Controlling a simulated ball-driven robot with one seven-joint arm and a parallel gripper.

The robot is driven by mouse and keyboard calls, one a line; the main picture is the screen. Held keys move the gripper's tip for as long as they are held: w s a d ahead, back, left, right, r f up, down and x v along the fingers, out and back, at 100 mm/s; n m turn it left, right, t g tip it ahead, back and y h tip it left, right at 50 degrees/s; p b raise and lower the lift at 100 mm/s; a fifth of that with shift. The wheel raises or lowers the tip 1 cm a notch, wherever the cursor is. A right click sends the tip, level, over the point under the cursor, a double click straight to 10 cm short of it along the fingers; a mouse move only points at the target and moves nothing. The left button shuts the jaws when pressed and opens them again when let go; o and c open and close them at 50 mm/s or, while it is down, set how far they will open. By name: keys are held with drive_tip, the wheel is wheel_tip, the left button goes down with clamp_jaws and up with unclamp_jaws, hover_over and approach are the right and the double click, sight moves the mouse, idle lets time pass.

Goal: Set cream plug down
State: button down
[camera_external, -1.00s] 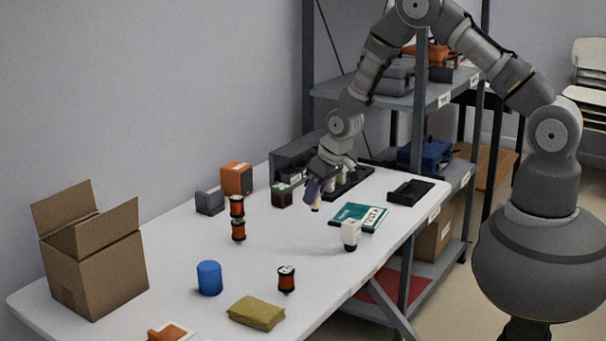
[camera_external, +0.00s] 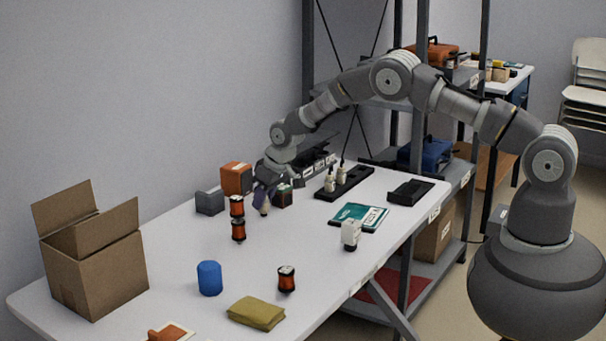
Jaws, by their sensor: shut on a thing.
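My gripper (camera_external: 263,203) is over the back part of the white table, shut on a cream plug (camera_external: 265,210). Only the lower end of the plug shows below the fingers; it points down. It is at or just above the tabletop; I cannot tell if it touches. The plug is right of the stacked orange-and-black spools and in front of a small dark box with a green side (camera_external: 284,197). Two similar cream plugs (camera_external: 329,184) stand on a black strip holder (camera_external: 357,185) to the right.
Spools (camera_external: 238,230) stand close left of my gripper. An orange box (camera_external: 236,178) and grey block (camera_external: 209,202) are behind.

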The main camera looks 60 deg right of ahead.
drive_tip(key=shift+r, duration=0.1)
drive_tip(key=c, duration=1.3)
unclamp_jaws()
drive_tip(key=shift+f, duration=0.2)
drive_tip(key=o, duration=0.4)
drive_tip(key=shift+o, duration=0.2)
drive_tip(key=shift+r, duration=0.2)
